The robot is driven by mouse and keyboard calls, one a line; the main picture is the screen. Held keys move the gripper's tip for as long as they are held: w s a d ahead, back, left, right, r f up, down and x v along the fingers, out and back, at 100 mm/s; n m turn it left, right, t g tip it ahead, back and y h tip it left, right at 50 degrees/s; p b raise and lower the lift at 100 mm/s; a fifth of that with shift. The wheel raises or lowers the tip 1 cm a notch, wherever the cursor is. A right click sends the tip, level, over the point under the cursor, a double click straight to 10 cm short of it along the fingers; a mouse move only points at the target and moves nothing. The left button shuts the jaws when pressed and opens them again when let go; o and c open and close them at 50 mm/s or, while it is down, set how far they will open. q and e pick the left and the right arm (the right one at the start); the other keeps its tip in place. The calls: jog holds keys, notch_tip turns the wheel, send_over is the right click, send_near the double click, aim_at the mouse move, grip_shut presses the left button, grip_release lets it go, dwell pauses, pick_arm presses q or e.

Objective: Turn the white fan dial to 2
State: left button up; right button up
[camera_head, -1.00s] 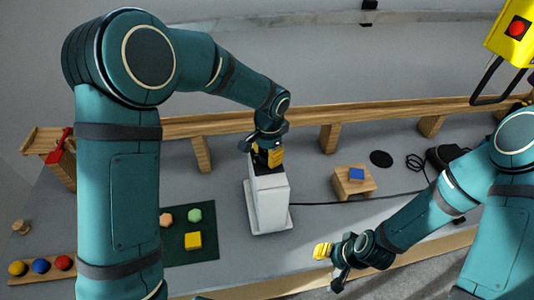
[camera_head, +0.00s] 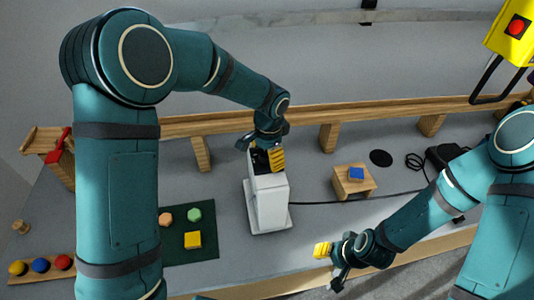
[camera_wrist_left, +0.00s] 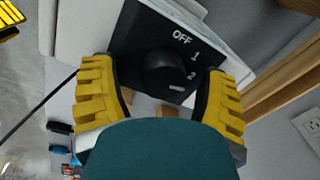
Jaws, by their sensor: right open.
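The white fan (camera_head: 268,205) stands upright on the table as a tall white box, with a black top. In the left wrist view its black dial panel (camera_wrist_left: 140,28) carries the labels OFF, 1 and 2, and the round black dial (camera_wrist_left: 164,72) sits beside them. A short pale mark shows near the dial's lower right; which setting it points at I cannot tell. My left gripper (camera_head: 270,158) is over the fan's top, its yellow fingers (camera_wrist_left: 165,98) apart on both sides of the dial, with gaps visible. My right gripper (camera_head: 333,262) is open and empty, right of the fan.
A wooden block with a blue piece (camera_head: 356,174) stands right of the fan, and a dark cable runs rightward from the fan. A green mat (camera_head: 207,250) with small coloured blocks lies to the left. A wooden rail (camera_head: 380,109) runs behind.

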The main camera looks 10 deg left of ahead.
pick_arm(q)
notch_tip(320, 180, up, 12)
jog(key=shift+s+d, duration=0.25)
dwell(0.4)
dwell(0.4)
